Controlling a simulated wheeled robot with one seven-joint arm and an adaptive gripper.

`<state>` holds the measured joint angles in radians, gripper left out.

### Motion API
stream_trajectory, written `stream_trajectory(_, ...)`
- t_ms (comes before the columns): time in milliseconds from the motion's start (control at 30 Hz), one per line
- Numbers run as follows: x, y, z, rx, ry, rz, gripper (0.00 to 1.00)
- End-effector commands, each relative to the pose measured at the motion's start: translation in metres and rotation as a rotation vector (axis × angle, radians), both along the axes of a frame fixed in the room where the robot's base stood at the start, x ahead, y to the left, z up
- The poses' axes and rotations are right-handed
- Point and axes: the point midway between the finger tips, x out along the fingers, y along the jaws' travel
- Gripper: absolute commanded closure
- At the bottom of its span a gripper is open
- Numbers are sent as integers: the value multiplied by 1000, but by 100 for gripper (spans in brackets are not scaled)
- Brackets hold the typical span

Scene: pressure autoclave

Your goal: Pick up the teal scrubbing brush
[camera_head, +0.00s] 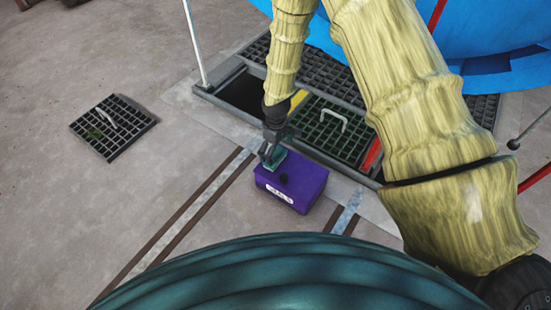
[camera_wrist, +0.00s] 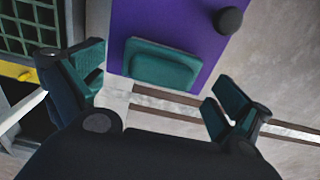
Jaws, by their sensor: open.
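The teal scrubbing brush (camera_head: 277,161) lies on top of a purple box (camera_head: 300,180), near one edge of its lid. In the wrist view the brush (camera_wrist: 162,64) shows as a rounded teal block at the near edge of the purple lid (camera_wrist: 165,22). My gripper (camera_head: 270,152) is just above the brush, partly hiding it in the head view. In the wrist view my gripper (camera_wrist: 158,84) is open, with one teal-padded finger on either side and a clear gap between each finger and the brush. Contact is not visible.
A black knob (camera_wrist: 229,20) stands on the box lid. Behind the box is a floor pit with grates (camera_head: 330,130) and an open dark gap (camera_head: 243,93). A loose grate (camera_head: 112,127) lies at left. A blue vessel (camera_head: 500,45) is at upper right.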

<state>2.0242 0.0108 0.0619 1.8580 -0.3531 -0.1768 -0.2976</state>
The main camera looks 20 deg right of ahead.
Motion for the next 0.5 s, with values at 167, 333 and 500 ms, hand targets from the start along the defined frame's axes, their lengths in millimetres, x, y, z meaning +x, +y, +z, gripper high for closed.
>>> stream_trajectory(167, 1, 3, -23, 0, 0, 0, 0)
stream_trajectory(333, 1, 4, -40, 0, 1, -1, 0)
stream_trajectory(500, 1, 4, -42, 0, 1, -1, 0)
